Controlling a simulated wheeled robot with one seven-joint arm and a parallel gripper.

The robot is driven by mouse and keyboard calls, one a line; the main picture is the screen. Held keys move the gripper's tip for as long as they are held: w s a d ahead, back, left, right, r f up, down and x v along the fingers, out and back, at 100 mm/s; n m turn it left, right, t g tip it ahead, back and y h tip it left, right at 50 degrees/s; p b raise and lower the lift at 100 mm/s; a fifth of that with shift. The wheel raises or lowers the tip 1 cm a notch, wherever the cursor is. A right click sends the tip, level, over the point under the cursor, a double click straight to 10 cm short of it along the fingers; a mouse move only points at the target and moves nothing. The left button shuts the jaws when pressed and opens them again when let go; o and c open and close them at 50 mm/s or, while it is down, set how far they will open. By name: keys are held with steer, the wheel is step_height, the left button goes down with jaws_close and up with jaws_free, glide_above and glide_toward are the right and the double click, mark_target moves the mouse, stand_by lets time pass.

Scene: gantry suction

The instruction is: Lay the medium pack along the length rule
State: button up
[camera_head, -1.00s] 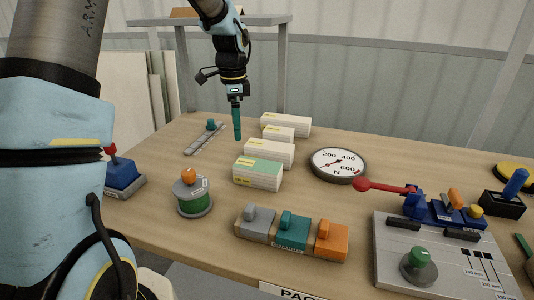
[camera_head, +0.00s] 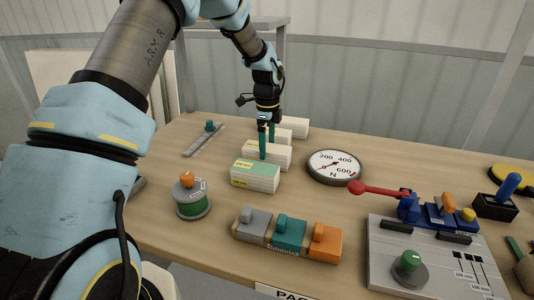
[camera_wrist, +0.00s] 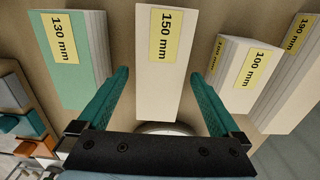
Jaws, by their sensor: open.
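My gripper (camera_head: 267,148) is open, pointing down over the row of packs. In the wrist view its teal fingers (camera_wrist: 160,74) are apart on either side of the white 150 mm pack (camera_wrist: 158,60); I cannot tell whether they touch it. That pack also shows in the head view (camera_head: 281,154), partly behind a finger. The green-topped 130 mm pack (camera_head: 255,174) is nearer the front. The white 100 mm pack (camera_wrist: 240,72) and 190 mm pack (camera_wrist: 298,85) lie on the other side. The length rule (camera_head: 204,140), grey with a teal knob, lies left of the packs.
A round dial gauge (camera_head: 334,166) stands right of the packs. A green spool with an orange knob (camera_head: 191,197) is front left. Grey, teal and orange blocks (camera_head: 288,234) sit in front. A grey panel with a red lever (camera_head: 380,190) is at the right.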

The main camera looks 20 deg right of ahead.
mark_target(267, 147)
steer(key=shift+f+p, duration=0.3)
steer(key=shift+f, duration=1.25)
steer(key=shift+c, duration=0.2)
jaws_close()
